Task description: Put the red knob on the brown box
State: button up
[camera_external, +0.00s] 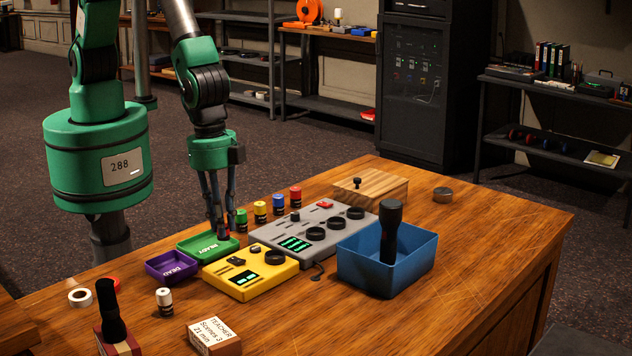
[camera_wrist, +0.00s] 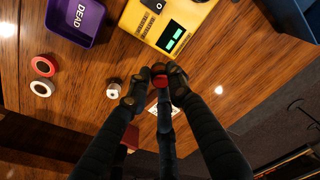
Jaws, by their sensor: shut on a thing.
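My gripper (camera_external: 223,236) is above the table over the right part of the green tray, with its fingertips pointing down. In the wrist view my gripper (camera_wrist: 158,82) is shut on a small red knob (camera_wrist: 160,80), held between the dark fingertips. In the external view only a reddish spot (camera_external: 224,235) of the knob shows at the fingertips. The brown box (camera_external: 384,190) is a wooden box at the back of the table, with a small black knob (camera_external: 357,182) on its lid. It is out of sight in the wrist view.
A blue bin (camera_external: 365,270) holding a tall black object stands at right. A purple DEAD tray (camera_external: 171,268) is at left.

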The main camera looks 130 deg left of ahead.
jog(key=s+d+m, duration=0.2)
jog(key=s+d, duration=0.1)
jog(key=d, duration=0.8)
jog(key=f, duration=0.5)
jog(key=shift+a, duration=0.3)
jog(key=shift+w, duration=0.2)
send_over(212, 331)
jog(key=shift+s+f, duration=0.15)
jog(key=shift+f, duration=0.6)
jog(key=shift+f, duration=0.15)
jog(key=shift+f, duration=1.65)
